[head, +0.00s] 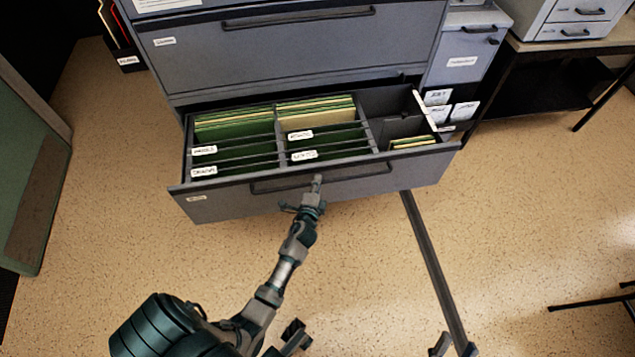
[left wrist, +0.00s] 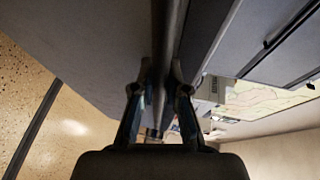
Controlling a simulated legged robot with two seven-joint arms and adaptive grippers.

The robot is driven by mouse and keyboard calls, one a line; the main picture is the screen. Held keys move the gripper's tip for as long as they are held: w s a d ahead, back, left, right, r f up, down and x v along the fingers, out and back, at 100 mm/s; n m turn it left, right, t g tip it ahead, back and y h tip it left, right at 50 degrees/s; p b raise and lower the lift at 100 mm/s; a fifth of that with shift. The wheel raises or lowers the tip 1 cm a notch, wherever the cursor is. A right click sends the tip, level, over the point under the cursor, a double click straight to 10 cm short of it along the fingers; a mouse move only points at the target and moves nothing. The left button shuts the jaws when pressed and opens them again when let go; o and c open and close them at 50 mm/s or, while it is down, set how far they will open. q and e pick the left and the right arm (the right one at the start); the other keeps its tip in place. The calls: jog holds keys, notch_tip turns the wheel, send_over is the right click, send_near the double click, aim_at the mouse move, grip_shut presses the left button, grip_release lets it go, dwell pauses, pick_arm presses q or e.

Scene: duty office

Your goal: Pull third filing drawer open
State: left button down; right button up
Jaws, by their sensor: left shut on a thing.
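The filing drawer (head: 240,203) stands pulled out of the grey cabinet (head: 290,50) in the head view, its inside in plain sight. Its dark bar handle (head: 270,184) runs along the front face. My left gripper (head: 317,183) is at the middle of this handle. In the left wrist view, the fingers of my left gripper (left wrist: 162,95) are shut on the handle bar (left wrist: 166,50), one on each side.
Green folders (head: 235,122) with white label tabs fill much of the drawer. A closed drawer (head: 270,55) is above it. A smaller cabinet (head: 462,50) and a dark-framed table (head: 560,45) stand at the right.

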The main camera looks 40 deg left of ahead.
pick_arm(q)
jog(key=shift+s+f, duration=0.15)
jog(key=shift+f, duration=0.25)
jog(key=c, duration=1.2)
grip_release()
jog(key=shift+r, duration=0.15)
jog(key=v, duration=1.1)
jog(key=shift+s+d, duration=0.15)
jog(key=shift+s, duration=0.2)
